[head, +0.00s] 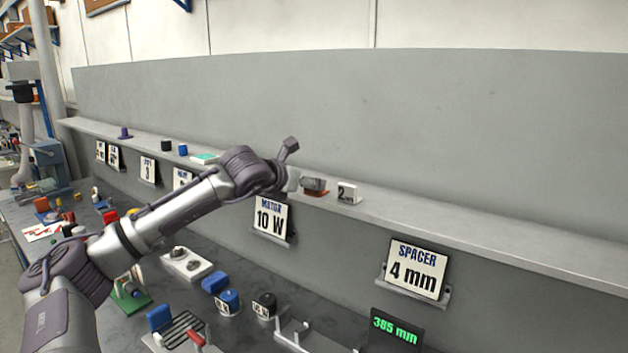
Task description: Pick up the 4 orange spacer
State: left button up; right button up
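I cannot pick out an orange spacer marked 4. A sign reading "SPACER 4 mm" (415,270) hangs on the right below the shelf, and the shelf part above it is bare. My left gripper (291,163) is at the shelf in the middle of the view, seen from behind and the side. I cannot tell whether it is open or holds anything; my arm hides part of it. Just right of it on the shelf are a small grey part with an orange-brown base (314,188) and a white block marked 2 (348,193). My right gripper is out of view.
The long grey shelf (470,228) runs across the wall panel; its right half is clear. A "MOTOR 10 W" sign (271,218) hangs below it. The lower bench holds several parts, including a blue-topped cylinder (229,300), and a display reading 385 mm (396,328).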

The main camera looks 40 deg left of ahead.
aim_at(313, 195)
pick_arm(q)
jog(key=p+x, duration=0.4)
jog(key=x, duration=0.1)
jog(key=shift+a, duration=0.1)
jog(key=shift+w+f, duration=0.2)
jog(key=shift+s, duration=0.15)
jog(key=c, duration=0.9)
